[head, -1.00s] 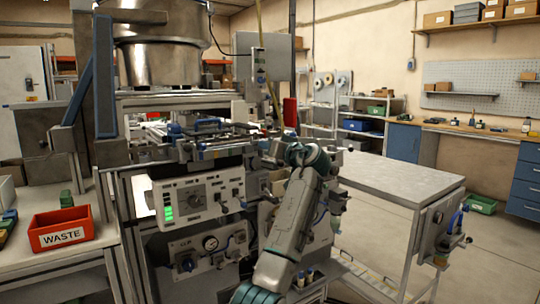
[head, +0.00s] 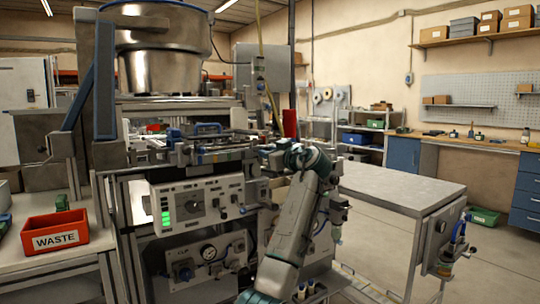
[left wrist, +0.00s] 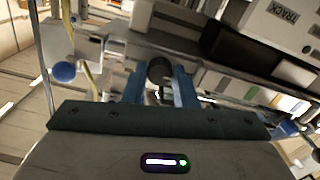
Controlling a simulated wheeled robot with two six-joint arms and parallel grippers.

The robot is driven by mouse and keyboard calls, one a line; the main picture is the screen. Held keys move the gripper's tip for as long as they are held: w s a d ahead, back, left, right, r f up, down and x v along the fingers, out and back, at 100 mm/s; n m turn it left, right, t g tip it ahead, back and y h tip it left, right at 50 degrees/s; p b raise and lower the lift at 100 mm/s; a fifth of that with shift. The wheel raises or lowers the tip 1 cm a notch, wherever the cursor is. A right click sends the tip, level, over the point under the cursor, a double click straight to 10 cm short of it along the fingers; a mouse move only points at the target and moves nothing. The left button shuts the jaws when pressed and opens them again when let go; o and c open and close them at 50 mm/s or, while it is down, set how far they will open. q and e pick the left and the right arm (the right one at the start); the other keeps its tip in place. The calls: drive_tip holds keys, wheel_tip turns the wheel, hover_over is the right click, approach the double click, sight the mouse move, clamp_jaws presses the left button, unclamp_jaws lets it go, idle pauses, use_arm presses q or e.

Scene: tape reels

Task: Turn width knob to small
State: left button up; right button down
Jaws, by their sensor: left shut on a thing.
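My left gripper (left wrist: 158,90) shows in the left wrist view with its two blue fingers shut on a dark round knob (left wrist: 158,69). No setting or mark can be read on this knob, and I cannot tell whether it is the width knob. In the head view my left arm reaches up to the right side of the machine, and its fingertips are hidden there. The machine's light control panel (head: 183,195) has a dial (head: 215,203) and green lights, to the left of my arm. My right gripper is not in view.
A red waste bin (head: 54,233) stands on the left bench. A steel bowl (head: 160,65) sits above the machine. A grey table (head: 395,185) stands to the right, with a mostly clear top.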

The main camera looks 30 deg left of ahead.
use_arm(q)
drive_tip(key=shift+f, duration=0.15)
drive_tip(key=o, duration=1)
drive_tip(key=v, duration=1)
drive_tip(key=shift+s+d, duration=0.15)
drive_tip(key=shift+d, duration=0.2)
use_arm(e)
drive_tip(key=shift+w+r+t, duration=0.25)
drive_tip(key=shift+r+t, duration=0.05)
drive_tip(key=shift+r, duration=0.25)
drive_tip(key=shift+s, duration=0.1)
